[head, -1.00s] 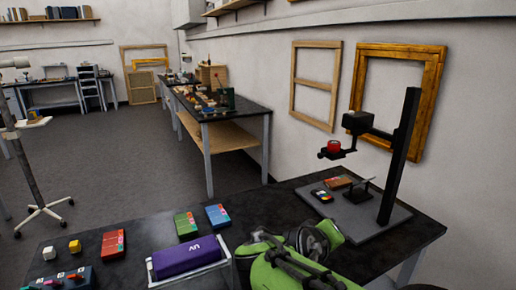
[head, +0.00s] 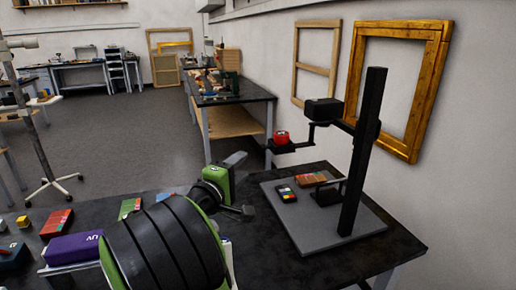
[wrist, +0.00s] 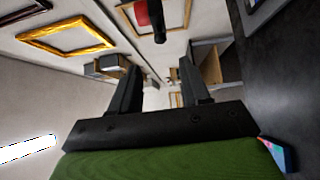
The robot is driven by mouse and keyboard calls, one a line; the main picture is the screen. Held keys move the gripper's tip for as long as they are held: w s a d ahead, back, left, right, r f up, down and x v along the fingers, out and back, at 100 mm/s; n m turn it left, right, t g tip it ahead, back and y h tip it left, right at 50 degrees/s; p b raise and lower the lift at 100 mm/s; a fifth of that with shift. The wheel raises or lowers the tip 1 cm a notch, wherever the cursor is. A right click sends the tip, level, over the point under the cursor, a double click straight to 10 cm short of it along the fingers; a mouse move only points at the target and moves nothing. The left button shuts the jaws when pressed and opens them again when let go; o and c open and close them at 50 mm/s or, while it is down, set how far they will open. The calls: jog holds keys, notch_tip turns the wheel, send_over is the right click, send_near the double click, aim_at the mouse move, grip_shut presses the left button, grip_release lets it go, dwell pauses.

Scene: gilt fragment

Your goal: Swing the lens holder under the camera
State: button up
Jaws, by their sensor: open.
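The lens holder (head: 292,147) is a dark swing arm carrying a red round piece (head: 281,137). It sticks out to the left of and below the black camera (head: 323,110) on the black column (head: 364,150); the red piece is not under the camera. My gripper (head: 248,184) is open and empty, left of and lower than the lens holder, apart from it. In the wrist view, both fingers (wrist: 160,66) stand apart with nothing between them. The red piece (wrist: 141,12) and a dark part beside it show at the top edge, beyond the fingertips.
The grey base (head: 330,236) bears a colour chart (head: 286,194), a brown box (head: 310,180) and a small dark stand. A purple UV case (head: 72,249) and coloured boxes lie on the dark table to the left. A gold frame (head: 436,75) hangs behind.

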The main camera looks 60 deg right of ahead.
aim_at(261, 150)
jog(key=d, duration=1.2)
jog(key=shift+s+d, duration=0.1)
jog(key=shift+d, duration=0.3)
grip_shut()
